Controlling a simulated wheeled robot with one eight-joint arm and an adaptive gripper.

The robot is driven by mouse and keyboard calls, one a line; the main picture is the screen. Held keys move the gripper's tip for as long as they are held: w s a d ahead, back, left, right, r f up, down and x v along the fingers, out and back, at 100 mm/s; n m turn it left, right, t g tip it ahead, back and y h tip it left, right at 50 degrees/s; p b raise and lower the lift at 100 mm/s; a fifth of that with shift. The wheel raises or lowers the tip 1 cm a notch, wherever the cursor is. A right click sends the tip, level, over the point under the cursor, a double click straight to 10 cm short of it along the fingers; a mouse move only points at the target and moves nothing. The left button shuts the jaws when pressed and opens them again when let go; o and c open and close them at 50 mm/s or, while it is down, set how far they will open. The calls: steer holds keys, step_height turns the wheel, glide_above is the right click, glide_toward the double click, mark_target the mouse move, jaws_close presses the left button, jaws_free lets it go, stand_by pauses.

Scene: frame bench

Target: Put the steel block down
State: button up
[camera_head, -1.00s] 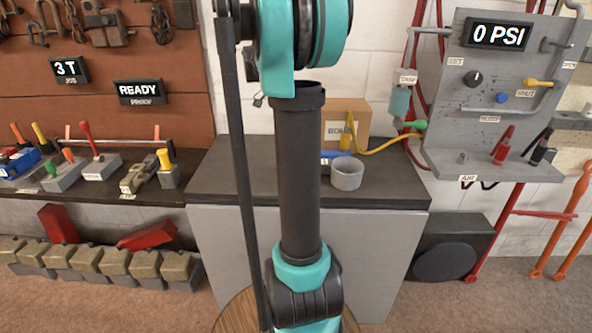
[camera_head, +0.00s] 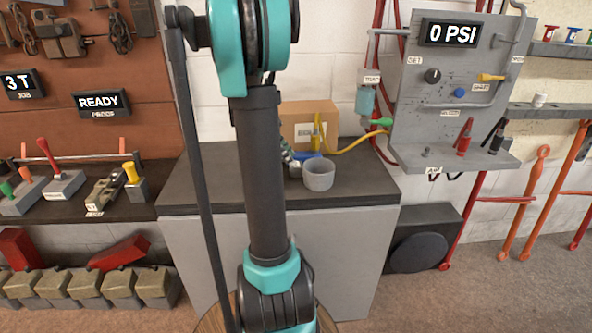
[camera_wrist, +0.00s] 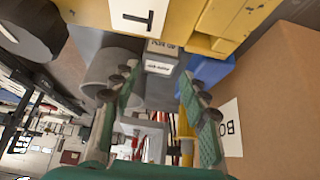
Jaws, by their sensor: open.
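A small grey block (camera_wrist: 160,92) with two white labels, seemingly the steel block, shows between my gripper's fingers in the wrist view. In the head view a small pale grey piece (camera_head: 295,169), likely the same block, shows on the dark bench top (camera_head: 350,187), left of the grey cup. My gripper (camera_wrist: 158,80) is open, with one green finger on each side of the block and visible space beside it. In the head view my gripper (camera_head: 287,154) shows only partly, behind my arm. I cannot tell whether a finger touches the block.
The grey cup (camera_head: 319,175) stands close to the block and also shows in the wrist view (camera_wrist: 103,72). A blue object (camera_head: 307,155), a yellow piece with a hose (camera_head: 345,137) and a cardboard box (camera_head: 310,113) are close behind. The bench's right part is clear.

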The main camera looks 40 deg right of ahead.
mark_target(296, 169)
steer(key=x, duration=0.5)
steer(key=shift+a+f, duration=0.1)
steer(key=shift+f, duration=0.05)
jaws_close()
